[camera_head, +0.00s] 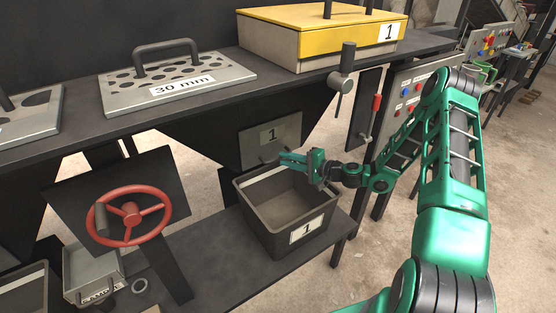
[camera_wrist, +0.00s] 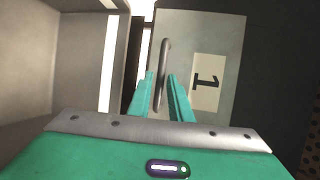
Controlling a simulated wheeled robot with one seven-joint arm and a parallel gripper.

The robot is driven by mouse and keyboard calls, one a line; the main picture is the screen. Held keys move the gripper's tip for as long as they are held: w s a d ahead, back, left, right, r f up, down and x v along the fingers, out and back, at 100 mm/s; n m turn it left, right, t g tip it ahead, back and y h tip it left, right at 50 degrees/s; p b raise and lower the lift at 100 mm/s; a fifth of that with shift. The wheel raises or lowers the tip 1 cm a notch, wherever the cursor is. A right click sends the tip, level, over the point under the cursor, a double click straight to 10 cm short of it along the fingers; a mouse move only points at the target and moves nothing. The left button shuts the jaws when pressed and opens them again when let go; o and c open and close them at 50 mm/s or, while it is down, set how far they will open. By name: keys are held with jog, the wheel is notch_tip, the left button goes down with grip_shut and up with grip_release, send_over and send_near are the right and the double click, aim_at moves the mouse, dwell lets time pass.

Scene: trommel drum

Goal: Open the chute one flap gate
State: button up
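The chute one flap gate (camera_head: 283,132) is a grey plate with a "1" label on the dark chute above a bin. In the wrist view the flap gate (camera_wrist: 222,35) fills the upper middle, with its bar handle (camera_wrist: 164,62) running up the picture. My gripper (camera_head: 284,157) is at the lower part of the gate. In the wrist view the two green fingers of my gripper (camera_wrist: 162,78) stand apart, one on each side of the handle. I cannot tell whether either finger touches it. The gate looks closed.
A dark bin (camera_head: 256,215) labelled "1" stands on the lower shelf under the chute, close below my gripper. A red handwheel (camera_head: 130,213) is at the left. A lever (camera_head: 342,75) hangs from the upper bench edge. A button panel (camera_head: 411,92) is behind my arm.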

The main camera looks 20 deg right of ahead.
aim_at(279, 158)
jog(key=shift+x, duration=1.85)
jog(key=shift+c, duration=0.5)
